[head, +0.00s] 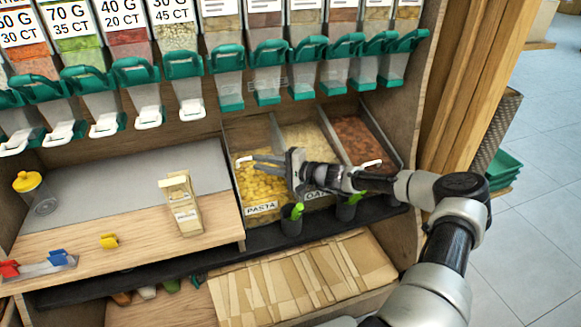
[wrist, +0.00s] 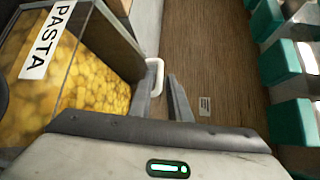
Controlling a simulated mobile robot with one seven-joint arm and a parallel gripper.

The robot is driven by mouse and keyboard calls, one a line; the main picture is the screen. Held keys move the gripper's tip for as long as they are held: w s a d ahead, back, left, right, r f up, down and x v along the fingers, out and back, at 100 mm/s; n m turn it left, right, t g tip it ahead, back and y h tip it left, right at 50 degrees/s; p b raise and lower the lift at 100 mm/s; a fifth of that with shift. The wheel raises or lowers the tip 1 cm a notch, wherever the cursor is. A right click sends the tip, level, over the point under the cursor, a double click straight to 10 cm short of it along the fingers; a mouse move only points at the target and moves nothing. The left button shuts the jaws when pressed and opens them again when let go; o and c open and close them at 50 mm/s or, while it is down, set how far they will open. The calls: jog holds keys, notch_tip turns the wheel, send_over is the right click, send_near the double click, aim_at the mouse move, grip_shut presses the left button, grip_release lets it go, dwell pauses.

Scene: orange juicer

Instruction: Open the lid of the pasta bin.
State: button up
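The pasta bin (head: 262,209) is the left one of the open-topped-looking bins, with a PASTA label and yellow pasta showing through its clear front and lid. In the wrist view the pasta bin (wrist: 72,85) fills the left side, and its lid looks closed. A white lid handle (wrist: 158,66) sticks out at the bin's edge. My gripper (head: 250,160) reaches over the bin from the right, fingers pointing left. In the wrist view its fingers (wrist: 160,90) are apart with the handle at the tips; I cannot tell whether they touch it.
An oats bin (head: 318,150) and a brown-filled bin (head: 362,135) stand to the right. Green-lidded dispensers (head: 228,75) hang above. A paper bag (head: 182,205) stands on the counter at left. Scoops with green handles (head: 297,211) sit in dark holders in front of the bins.

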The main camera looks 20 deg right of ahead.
jog(key=p+v, duration=0.1)
jog(key=v, duration=1.2)
jog(key=shift+d+p, duration=0.2)
jog(key=shift+p, duration=0.2)
jog(key=shift+s+r, duration=0.1)
jog(key=shift+s, duration=0.05)
